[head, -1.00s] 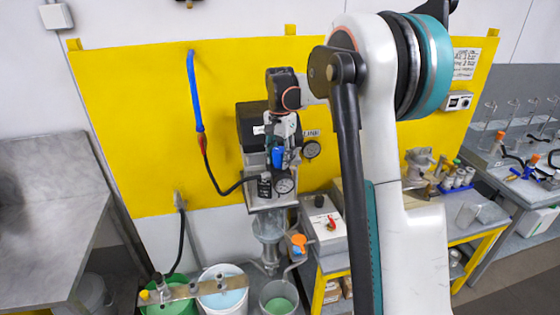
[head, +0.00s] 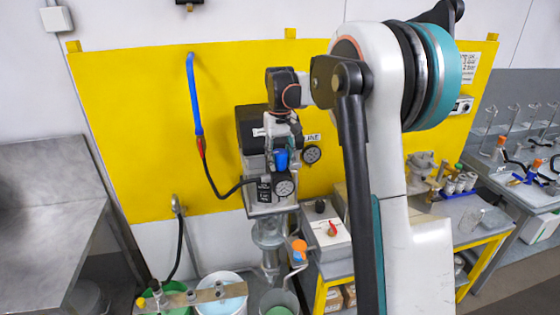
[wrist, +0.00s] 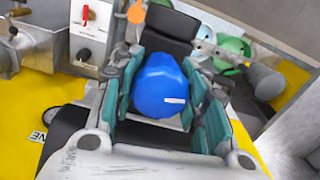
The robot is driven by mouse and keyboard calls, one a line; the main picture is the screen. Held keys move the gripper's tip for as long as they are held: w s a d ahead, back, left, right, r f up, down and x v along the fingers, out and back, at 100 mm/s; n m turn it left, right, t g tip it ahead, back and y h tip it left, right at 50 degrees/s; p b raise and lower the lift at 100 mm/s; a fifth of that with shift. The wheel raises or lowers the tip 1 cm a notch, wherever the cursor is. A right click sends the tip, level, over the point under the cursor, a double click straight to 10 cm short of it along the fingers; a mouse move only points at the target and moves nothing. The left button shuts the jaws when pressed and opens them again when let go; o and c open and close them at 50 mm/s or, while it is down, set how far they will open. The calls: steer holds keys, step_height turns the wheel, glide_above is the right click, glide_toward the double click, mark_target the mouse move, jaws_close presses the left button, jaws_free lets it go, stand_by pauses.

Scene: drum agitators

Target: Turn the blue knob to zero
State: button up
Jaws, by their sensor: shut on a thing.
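The blue knob (wrist: 160,85) sits between the two teal-padded fingers of my gripper (wrist: 160,98) in the wrist view. A short white mark shows on the knob's right side. My gripper is shut on it, one finger on each side. In the head view the blue knob (head: 281,159) shows just below my wrist, on the dark and silver unit on the yellow panel. A round pressure gauge (head: 285,187) sits below it and a second gauge (head: 312,154) sits to its right. The needles are too small to read.
A blue and black hose (head: 197,110) hangs left of the unit. A control box with a red switch (head: 329,230) stands at lower right. Buckets (head: 222,300) stand below. A metal bench (head: 45,225) is at the left, and glassware stands on the right bench.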

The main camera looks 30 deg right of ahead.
mark_target(280, 151)
steer(key=shift+n, duration=1.6)
steer(key=o, duration=1.1)
steer(key=shift+o, duration=0.2)
steer(key=shift+r, duration=0.15)
step_height(280, 151, up, 12)
steer(key=shift+f, duration=0.1)
